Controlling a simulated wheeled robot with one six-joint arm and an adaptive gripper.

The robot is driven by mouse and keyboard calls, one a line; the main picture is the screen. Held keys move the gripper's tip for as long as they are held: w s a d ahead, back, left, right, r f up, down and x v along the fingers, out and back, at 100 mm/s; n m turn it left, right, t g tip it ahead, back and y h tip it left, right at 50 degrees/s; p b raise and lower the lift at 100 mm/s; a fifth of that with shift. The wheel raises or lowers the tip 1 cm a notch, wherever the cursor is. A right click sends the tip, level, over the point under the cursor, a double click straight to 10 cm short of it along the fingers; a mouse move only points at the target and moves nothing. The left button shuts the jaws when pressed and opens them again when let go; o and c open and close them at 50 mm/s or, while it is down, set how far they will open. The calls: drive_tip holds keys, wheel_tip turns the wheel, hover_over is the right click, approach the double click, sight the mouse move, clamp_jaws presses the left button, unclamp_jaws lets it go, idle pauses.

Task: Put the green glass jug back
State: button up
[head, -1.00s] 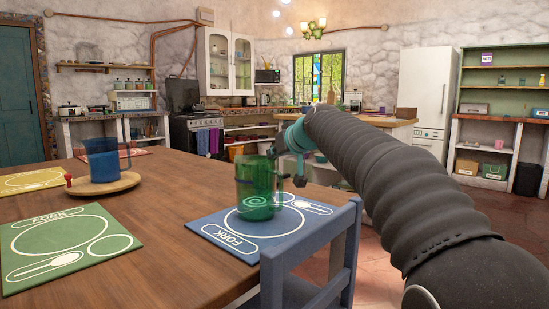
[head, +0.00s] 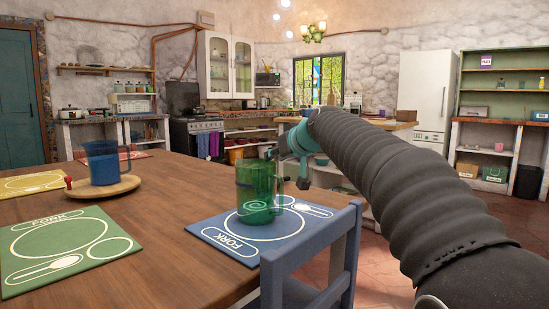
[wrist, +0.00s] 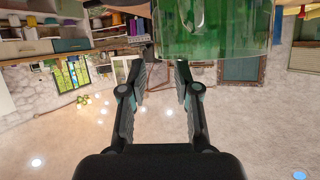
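The green glass jug (head: 256,196) stands upright on the blue placemat (head: 218,232) near the table's right end, with its handle side towards my gripper. My gripper (head: 290,165) is just right of the jug in the head view, reaching in from the right. In the wrist view the two fingers (wrist: 160,75) stand apart, and the jug (wrist: 215,30) fills the top, beyond the fingertips. The handle is hard to make out there, so I cannot tell whether it lies between the fingers.
A blue jug (head: 104,164) stands on a round wooden board (head: 125,184) at the left. A green placemat (head: 25,272) lies at front left. A blue chair (head: 345,235) stands against the near right table edge. Bare wood (head: 170,230) lies between the green and blue placemats.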

drive_tip(key=v, duration=1)
drive_tip(key=shift+s+d, duration=0.2)
drive_tip(key=shift+s, duration=0.1)
drive_tip(key=shift+r, duration=0.1)
drive_tip(key=s+d+f+m+g+h, duration=0.1)
drive_tip(key=s+d+f, duration=0.2)
drive_tip(key=s+f, duration=0.3)
drive_tip(key=s+d+f+m+g+h, duration=0.1)
drive_tip(key=s+d+f+h, duration=0.1)
drive_tip(key=s+d+f, duration=0.2)
drive_tip(key=s+f, duration=0.3)
drive_tip(key=shift+s+m, duration=0.3)
drive_tip(key=shift+s, duration=0.05)
drive_tip(key=s+d+f+m+g+h, duration=0.1)
drive_tip(key=s+d+f, duration=0.1)
drive_tip(key=s+f, duration=0.4)
drive_tip(key=s+d+f+m+g+h, duration=0.1)
drive_tip(key=s+d+f, duration=0.2)
drive_tip(key=s+f, duration=0.4)
drive_tip(key=s+d+f+m+g+h, duration=0.1)
drive_tip(key=s+d+f+h, duration=0.1)
drive_tip(key=s+f, duration=0.5)
drive_tip(key=shift+s+d+f+g, duration=0.1)
drive_tip(key=shift+d+f+g, duration=0.1)
drive_tip(key=shift+f, duration=0.25)
drive_tip(key=shift+s+d+f+g, duration=0.1)
drive_tip(key=shift+d+f, duration=0.1)
drive_tip(key=shift+f, duration=0.3)
drive_tip(key=shift+c, duration=0.7)
drive_tip(key=shift+w, duration=0.1)
